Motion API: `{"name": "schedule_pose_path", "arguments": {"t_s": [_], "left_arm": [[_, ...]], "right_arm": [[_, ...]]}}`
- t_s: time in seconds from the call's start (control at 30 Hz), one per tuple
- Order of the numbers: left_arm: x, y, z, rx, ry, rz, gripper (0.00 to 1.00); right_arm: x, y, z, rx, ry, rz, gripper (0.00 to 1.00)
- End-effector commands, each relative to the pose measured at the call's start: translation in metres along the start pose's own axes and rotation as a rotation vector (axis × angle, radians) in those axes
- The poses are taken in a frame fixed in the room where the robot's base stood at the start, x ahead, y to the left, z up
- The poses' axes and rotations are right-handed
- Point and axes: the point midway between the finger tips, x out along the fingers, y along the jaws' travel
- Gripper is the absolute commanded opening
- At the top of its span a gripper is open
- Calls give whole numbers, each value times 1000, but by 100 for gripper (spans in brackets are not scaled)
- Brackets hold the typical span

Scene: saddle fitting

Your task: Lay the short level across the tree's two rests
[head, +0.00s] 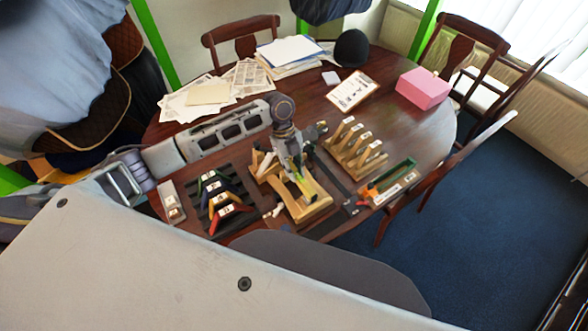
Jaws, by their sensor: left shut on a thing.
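The tree (305,208) looks like a pale wooden stand on the near middle of the table; its two rests are partly hidden and too small to make out clearly. My left gripper (296,161) comes in from the left and points down over the tree. It is shut on a small yellow-green piece (293,173), which seems to be the short level, mostly hidden by the fingers. I cannot tell whether that piece touches the tree. My right gripper is not in view.
A black rack (222,205) with coloured angled pieces stands left of the tree. A wooden slotted rack (357,150) and a green-handled tool (392,177) are to the right. Papers (222,92), a dark hat (352,48) and a pink box (423,88) lie farther back on the table (400,125).

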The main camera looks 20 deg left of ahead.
Motion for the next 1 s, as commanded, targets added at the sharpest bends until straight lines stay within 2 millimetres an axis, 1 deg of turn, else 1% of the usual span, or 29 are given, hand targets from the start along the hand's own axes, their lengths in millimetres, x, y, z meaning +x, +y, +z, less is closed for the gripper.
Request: {"name": "schedule_pose_path", "arguments": {"t_s": [1.0], "left_arm": [[0,0,0,0,0,-1,0]], "right_arm": [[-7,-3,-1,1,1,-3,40]]}}
